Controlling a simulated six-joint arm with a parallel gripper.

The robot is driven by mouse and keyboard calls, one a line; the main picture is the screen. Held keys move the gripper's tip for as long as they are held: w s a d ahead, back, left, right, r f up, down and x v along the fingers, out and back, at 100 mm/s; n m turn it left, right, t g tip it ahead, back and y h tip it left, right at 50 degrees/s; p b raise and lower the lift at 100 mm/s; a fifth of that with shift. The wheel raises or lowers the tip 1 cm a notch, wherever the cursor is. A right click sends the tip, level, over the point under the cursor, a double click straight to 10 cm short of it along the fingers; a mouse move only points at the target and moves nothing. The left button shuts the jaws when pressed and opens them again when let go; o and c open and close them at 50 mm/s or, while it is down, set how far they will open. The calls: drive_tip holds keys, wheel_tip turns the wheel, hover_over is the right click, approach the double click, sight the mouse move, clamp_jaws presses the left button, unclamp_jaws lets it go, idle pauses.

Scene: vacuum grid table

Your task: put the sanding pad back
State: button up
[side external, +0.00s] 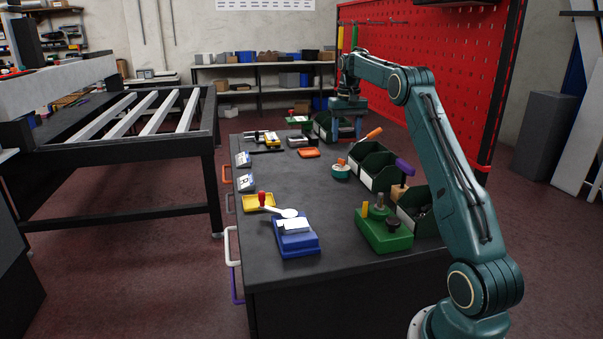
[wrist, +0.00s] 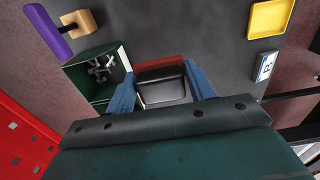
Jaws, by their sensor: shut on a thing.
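My gripper (side external: 346,132) is at the far end of the dark table, in front of the red pegboard. In the wrist view its two blue fingers (wrist: 162,95) are closed on the sides of a block with a grey-black body and a red-brown edge, which I take for the sanding pad (wrist: 163,88). In the side view the held piece is small and partly hidden by the fingers, and its height above the table is hard to tell.
Green bins (side external: 375,167) line the table's right side; one in the wrist view (wrist: 97,72) holds metal parts. The table's middle is fairly clear.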

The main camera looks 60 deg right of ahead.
sight(348, 196)
drive_tip(key=shift+s+d+r, duration=0.1)
drive_tip(key=shift+s+d, duration=0.2)
drive_tip(key=shift+d, duration=0.25)
drive_tip(key=shift+s+d+r, duration=0.1)
drive_tip(key=shift+s+d, duration=0.2)
drive_tip(key=shift+d, duration=0.2)
drive_tip(key=shift+f, duration=10)
drive_tip(key=shift+f, duration=0.15)
drive_tip(key=o, duration=1)
wheel_tip(348, 196, up, 12)
drive_tip(key=shift+a+r, duration=0.1)
drive_tip(key=shift+r, duration=0.1)
